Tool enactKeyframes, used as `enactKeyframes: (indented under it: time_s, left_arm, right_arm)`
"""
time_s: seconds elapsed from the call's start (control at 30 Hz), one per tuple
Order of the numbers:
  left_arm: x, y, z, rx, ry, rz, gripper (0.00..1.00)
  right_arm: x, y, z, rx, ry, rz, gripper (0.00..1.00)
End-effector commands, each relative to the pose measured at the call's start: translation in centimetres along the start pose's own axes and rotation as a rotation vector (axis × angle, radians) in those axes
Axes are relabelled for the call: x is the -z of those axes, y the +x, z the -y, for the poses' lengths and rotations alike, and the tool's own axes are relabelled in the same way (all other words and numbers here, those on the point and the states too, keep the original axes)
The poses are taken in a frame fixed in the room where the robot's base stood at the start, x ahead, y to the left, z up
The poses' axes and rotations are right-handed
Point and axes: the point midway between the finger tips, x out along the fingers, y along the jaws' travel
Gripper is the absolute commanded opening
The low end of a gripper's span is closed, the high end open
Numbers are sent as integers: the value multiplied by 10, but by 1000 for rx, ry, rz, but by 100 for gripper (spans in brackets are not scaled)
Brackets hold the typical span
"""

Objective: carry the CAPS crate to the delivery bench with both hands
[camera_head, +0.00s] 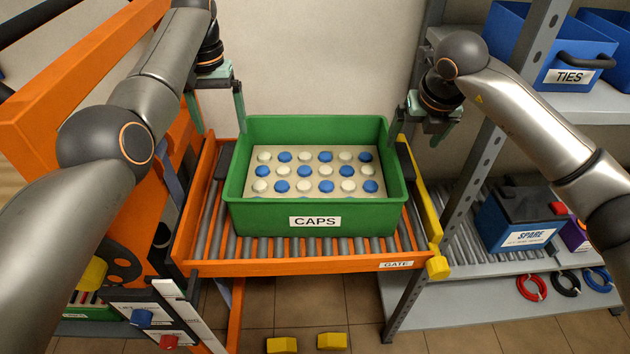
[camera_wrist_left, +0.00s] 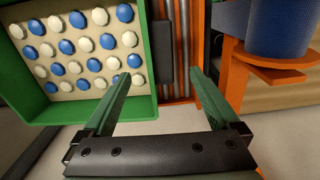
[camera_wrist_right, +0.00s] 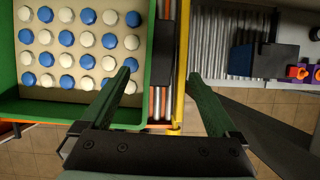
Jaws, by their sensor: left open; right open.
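The green CAPS crate (camera_head: 315,218) sits upright on a roller conveyor, holding several blue and white caps. It also shows in the left wrist view (camera_wrist_left: 130,110) and right wrist view (camera_wrist_right: 90,117). A dark handle sticks out on each side: the left one (camera_wrist_left: 166,52) and the right one (camera_wrist_right: 163,55). My left gripper (camera_head: 221,129) is open and empty above the crate's left side. My right gripper (camera_head: 421,137) is open and empty above the right side. In each wrist view the handle appears between the finger lines, beyond the tips. The delivery bench cannot be identified.
An orange post structure (camera_head: 70,110) stands left. Grey shelving at right holds a blue TIES bin (camera_head: 530,50) and a SPARE battery (camera_head: 515,220). Yellow blocks (camera_head: 332,341) show near the floor.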

Motion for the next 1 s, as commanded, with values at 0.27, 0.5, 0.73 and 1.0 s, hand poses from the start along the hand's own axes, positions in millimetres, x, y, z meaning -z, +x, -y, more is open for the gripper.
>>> enactKeyframes:
  time_s: [0.27, 0.5, 0.73, 1.0]
  left_arm:
    - [-1, 52, 0, 0, 0, 5, 95]
    - [-1, 92, 0, -1, 0, 4, 95]
    - [-1, 110, 1, 0, -1, 1, 95]
    - [-1, 113, 0, 0, -1, 1, 95]
  right_arm:
    - [2, 52, 0, 1, 0, -6, 95]
    - [1, 92, 0, 1, -1, -3, 95]
    - [1, 111, 0, 0, -2, -2, 95]
    - [1, 113, 0, 1, -2, 0, 95]
